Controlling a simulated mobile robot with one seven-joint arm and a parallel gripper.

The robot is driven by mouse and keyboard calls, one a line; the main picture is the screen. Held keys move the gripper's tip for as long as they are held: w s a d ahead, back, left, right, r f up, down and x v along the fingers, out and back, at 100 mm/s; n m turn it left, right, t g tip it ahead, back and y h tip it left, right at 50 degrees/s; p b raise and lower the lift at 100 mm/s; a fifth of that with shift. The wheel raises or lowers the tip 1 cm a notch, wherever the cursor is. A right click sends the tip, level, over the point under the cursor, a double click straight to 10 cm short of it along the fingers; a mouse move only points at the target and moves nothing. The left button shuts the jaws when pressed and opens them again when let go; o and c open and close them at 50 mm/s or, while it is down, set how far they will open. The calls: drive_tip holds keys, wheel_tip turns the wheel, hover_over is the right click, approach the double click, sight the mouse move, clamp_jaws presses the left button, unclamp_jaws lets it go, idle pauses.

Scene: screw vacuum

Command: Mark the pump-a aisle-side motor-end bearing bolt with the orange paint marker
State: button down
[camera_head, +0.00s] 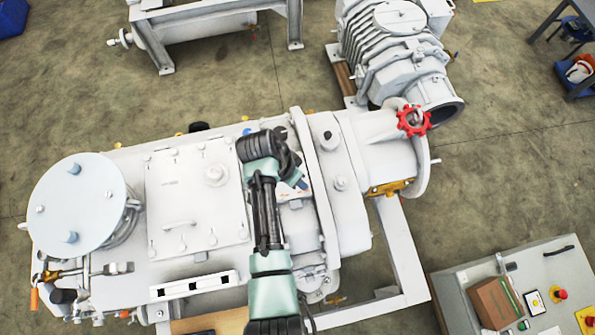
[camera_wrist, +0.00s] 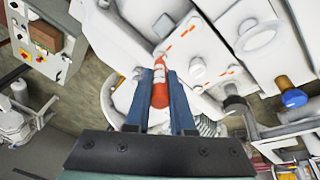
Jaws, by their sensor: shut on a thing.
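My gripper (camera_wrist: 161,75) has blue fingers shut on an orange-red paint marker (camera_wrist: 160,92) with a pale label band. The marker points away from the wrist, towards the white pump housing. In the head view my arm reaches over the large white pump (camera_head: 130,270), and the gripper is mostly hidden behind my own wrist. The pump housing (camera_wrist: 212,45) also fills the upper right of the wrist view. Short orange dashes (camera_wrist: 182,36) lie on a white face just beyond the marker. Several bolt heads show nearby, such as one (camera_wrist: 197,68); I cannot tell which is the named bolt.
A red handwheel (camera_head: 413,121) sits on the pump's right end. A control cabinet (camera_head: 515,285) stands at the lower right. A ribbed white machine (camera_head: 395,50) is at the back. A blue-capped fitting (camera_wrist: 293,98) and pipes are right of the gripper. Bare floor (camera_head: 500,165) lies right of the pump.

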drive_tip(key=shift+r+p, duration=2.7)
drive_tip(key=shift+r, duration=0.25)
drive_tip(key=shift+f, duration=0.15)
